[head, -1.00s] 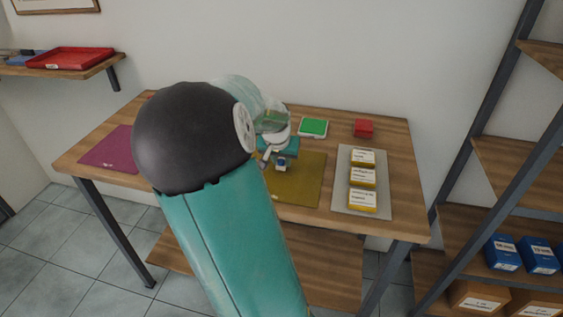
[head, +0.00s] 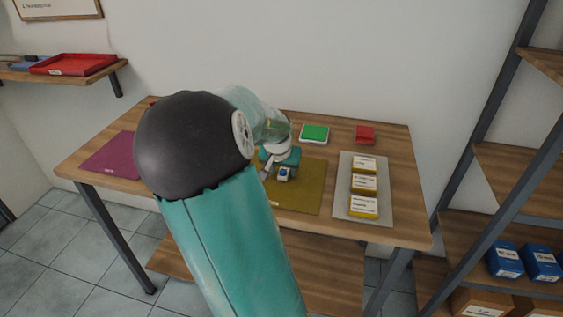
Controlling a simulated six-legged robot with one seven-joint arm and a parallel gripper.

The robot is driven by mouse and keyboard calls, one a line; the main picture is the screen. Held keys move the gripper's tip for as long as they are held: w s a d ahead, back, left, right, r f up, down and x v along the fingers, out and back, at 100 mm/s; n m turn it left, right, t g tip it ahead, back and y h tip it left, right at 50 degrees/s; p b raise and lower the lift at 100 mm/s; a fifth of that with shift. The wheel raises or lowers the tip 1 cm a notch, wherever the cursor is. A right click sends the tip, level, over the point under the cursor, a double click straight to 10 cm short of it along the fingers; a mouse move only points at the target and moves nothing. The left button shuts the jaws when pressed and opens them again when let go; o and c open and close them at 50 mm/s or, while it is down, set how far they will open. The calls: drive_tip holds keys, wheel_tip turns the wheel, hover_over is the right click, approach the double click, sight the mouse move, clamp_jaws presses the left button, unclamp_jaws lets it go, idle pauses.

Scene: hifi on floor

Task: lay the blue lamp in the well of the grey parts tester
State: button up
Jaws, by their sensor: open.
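My gripper (head: 283,173) is low over the olive-yellow mat (head: 304,193) in the middle of the table. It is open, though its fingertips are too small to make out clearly. A small blue spot with a pale part shows right at the gripper. I cannot tell whether it is the blue lamp or a part of my gripper. I cannot make out the grey parts tester in the head view. My arm hides the left middle of the table.
On the wooden table (head: 398,145) are a purple mat (head: 108,157), a green-topped block (head: 314,133), a red block (head: 365,134) and a light grey board (head: 344,200) with yellow labelled boxes (head: 364,184). A shelf unit (head: 500,165) stands right; a red tray (head: 75,64) sits on the wall shelf.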

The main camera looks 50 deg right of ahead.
drive_tip(key=v, duration=1.2)
